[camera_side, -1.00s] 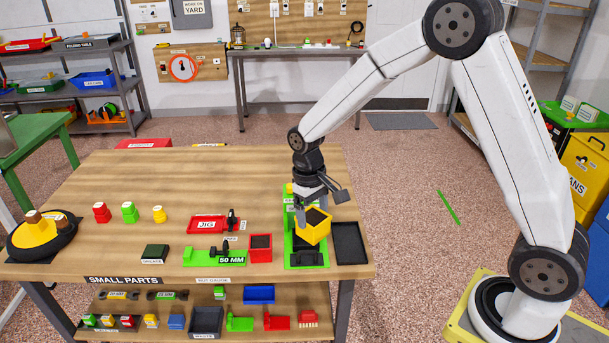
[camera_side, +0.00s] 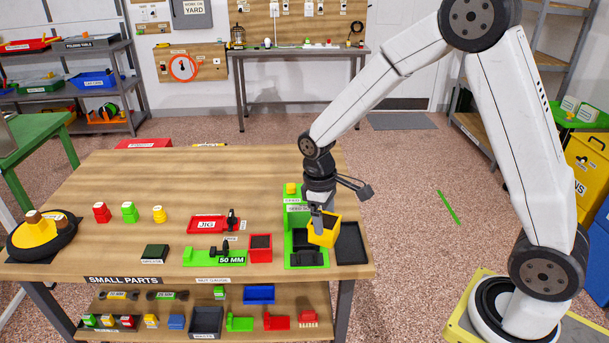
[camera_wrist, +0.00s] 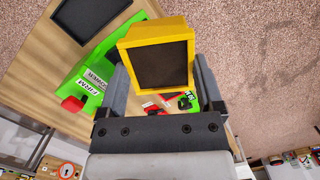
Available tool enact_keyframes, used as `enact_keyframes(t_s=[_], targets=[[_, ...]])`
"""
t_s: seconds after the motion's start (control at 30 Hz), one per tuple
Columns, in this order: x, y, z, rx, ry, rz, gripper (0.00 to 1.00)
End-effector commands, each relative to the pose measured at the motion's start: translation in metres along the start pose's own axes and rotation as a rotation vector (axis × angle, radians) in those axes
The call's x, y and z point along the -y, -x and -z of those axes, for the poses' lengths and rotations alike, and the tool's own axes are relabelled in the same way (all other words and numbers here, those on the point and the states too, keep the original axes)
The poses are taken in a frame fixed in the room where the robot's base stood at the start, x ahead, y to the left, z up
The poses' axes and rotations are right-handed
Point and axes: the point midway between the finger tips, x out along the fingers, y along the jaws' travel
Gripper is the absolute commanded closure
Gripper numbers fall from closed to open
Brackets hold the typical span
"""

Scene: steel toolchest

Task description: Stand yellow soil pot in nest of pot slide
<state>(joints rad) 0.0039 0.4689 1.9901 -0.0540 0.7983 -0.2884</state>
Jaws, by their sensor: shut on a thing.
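The yellow soil pot (camera_side: 327,235), filled with dark soil, is held by my gripper (camera_side: 317,222) in the side view. The wrist view shows the pot (camera_wrist: 124,48) between the two fingers of my gripper (camera_wrist: 162,82), which is shut on it. The green pot slide (camera_side: 289,240) lies on the table, with dark parts in its middle and front. The pot appears over the slide's right edge, tilted in the picture; its exact height above the slide cannot be told. In the wrist view part of the slide (camera_wrist: 80,82) shows with labels and a red knob.
A black tray (camera_side: 350,244) lies just right of the slide, close to the pot. A green 50 MM gauge (camera_side: 202,258) and a red jig (camera_side: 203,225) lie further left. Bare table lies behind.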

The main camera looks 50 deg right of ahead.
Motion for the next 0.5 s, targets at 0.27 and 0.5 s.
enact_keyframes(t_s=[0.27,0.5], targets=[[-0.007,0.000,-0.008,-0.001,0.342,-0.043,0.94],[-0.012,0.000,-0.015,-0.001,0.634,-0.079,0.94]])
